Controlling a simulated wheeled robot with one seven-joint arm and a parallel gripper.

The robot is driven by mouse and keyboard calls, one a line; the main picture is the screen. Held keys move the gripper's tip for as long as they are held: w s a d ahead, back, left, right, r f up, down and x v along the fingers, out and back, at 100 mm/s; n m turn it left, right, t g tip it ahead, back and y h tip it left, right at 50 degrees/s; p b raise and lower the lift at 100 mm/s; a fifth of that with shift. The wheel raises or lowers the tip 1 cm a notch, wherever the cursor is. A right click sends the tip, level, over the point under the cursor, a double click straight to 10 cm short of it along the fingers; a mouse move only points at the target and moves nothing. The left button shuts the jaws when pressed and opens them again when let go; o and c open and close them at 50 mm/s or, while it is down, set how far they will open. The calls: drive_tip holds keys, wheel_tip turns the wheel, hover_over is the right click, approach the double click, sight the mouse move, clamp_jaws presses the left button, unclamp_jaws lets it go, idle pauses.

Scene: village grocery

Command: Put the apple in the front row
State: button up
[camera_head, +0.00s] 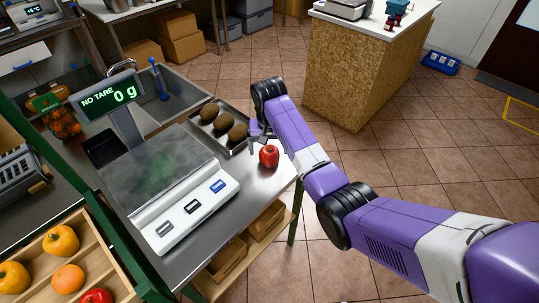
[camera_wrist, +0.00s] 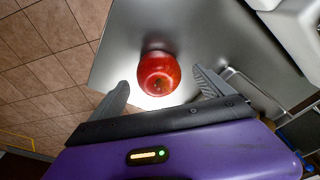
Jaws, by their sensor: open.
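A red apple (camera_head: 269,156) stands on the steel counter (camera_head: 249,184) near its right edge, in front of a metal tray. In the wrist view the apple (camera_wrist: 159,74) lies just ahead of and between the two fingers. My gripper (camera_wrist: 162,92) is open and empty, its fingertips close to the apple on either side; I cannot tell whether either touches it. In the head view my gripper (camera_head: 260,143) is at the apple's upper left, partly hidden by my purple arm.
A white scale (camera_head: 190,215) reading 0 g stands left of the apple. The tray (camera_head: 228,147) with three brown fruits lies behind it. Tiled floor is open to the right.

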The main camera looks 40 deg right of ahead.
sight(269, 150)
drive_tip(key=shift+w+d+f, duration=0.15)
drive_tip(key=shift+d+f, duration=0.05)
drive_tip(key=shift+f, duration=0.85)
drive_tip(key=shift+w+d+f, duration=0.1)
drive_tip(key=shift+d+f, duration=0.1)
drive_tip(key=shift+f, duration=0.8)
drive_tip(key=c, duration=1.8)
drive_tip(key=shift+r, duration=0.1)
